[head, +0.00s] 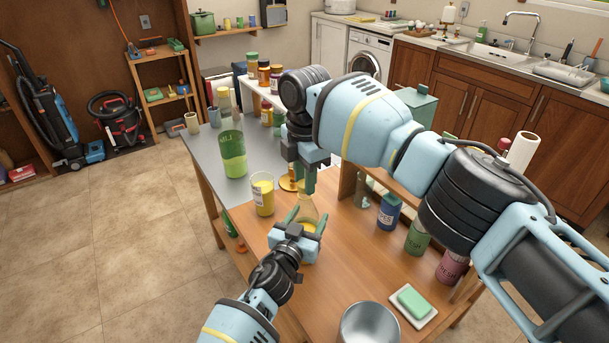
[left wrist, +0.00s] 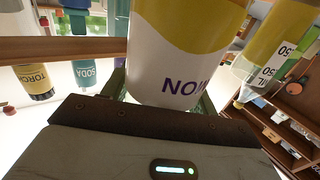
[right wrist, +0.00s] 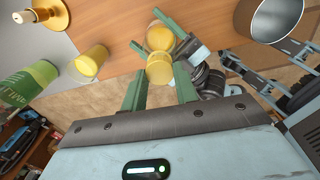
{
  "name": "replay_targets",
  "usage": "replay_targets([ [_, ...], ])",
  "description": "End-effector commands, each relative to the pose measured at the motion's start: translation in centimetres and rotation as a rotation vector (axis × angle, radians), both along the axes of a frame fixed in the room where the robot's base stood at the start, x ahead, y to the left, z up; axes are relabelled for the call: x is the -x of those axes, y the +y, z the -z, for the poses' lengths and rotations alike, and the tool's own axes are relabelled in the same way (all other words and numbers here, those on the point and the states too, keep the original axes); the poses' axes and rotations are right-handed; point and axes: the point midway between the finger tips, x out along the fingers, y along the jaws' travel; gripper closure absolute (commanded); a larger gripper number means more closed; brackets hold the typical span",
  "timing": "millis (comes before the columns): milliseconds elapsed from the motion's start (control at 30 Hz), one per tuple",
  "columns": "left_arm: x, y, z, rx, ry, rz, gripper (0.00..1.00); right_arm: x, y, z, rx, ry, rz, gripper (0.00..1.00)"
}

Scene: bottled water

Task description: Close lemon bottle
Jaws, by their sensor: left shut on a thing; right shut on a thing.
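The lemon bottle (head: 309,214), clear with yellow contents, stands upright on the wooden table. My left gripper (head: 298,226) is shut around its body. In the left wrist view its white and yellow label (left wrist: 180,75) fills the middle, with part of the word showing upside down between the fingers. My right gripper (head: 309,188) points down just above the bottle. In the right wrist view it is shut on a yellow cap (right wrist: 159,72), which overlaps the bottle (right wrist: 160,38) behind it. I cannot tell whether the cap touches the bottle's neck.
A beaker of yellow liquid (head: 262,195) stands left of the bottle. A tall green bottle (head: 231,150) is behind it. A brass stand (head: 288,184) is close by. A metal cup (head: 369,325) and a soap dish (head: 414,308) are at the front right. Labelled jars line the right side.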

Motion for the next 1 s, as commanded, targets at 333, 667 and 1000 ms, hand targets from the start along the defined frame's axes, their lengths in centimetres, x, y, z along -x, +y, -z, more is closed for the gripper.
replay_targets([
  [333,0.00,-0.01,0.02,0.000,0.000,0.000,0.82,0.01,0.03,0.61,-0.001,-0.001,0.002,0.91],
  [667,0.00,-0.01,0.03,0.000,0.000,0.000,1.00,0.02,0.07,0.86,-0.001,0.000,0.060,0.91],
  [1000,0.01,0.00,0.03,0.000,0.001,0.000,1.00,-0.03,0.14,0.88,-0.003,0.002,0.591,0.92],
])
